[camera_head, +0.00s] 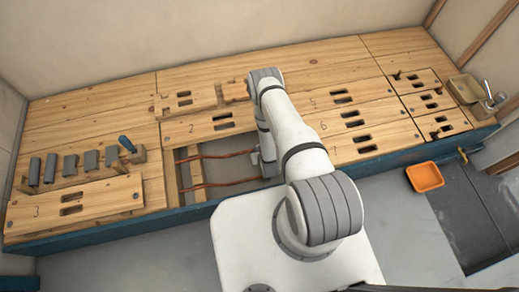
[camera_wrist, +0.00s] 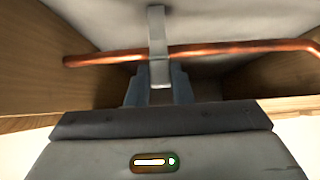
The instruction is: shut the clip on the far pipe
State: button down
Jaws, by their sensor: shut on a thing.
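Two copper pipes run across an open bay in the wooden deck in the head view, a far pipe (camera_head: 218,156) and a near pipe (camera_head: 215,185). In the wrist view one copper pipe (camera_wrist: 225,48) crosses from left to right. A light grey clip strap (camera_wrist: 157,30) runs across this pipe, and its lower end lies between the fingers of my gripper (camera_wrist: 159,92). My gripper is shut on that end. Whether the clip is latched cannot be told. In the head view my gripper (camera_head: 262,164) is at the bay's right side, partly hidden by my arm.
Wooden walls flank the pipe closely in the wrist view. Numbered deck panels (camera_head: 70,208) with slots surround the bay. An orange tray (camera_head: 425,177) sits at the right, below the deck.

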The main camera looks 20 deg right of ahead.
dwell(0.3)
jog(key=c, duration=1.3)
grip_release()
notch_tip(320, 180, up, 10)
jog(key=p, duration=0.3)
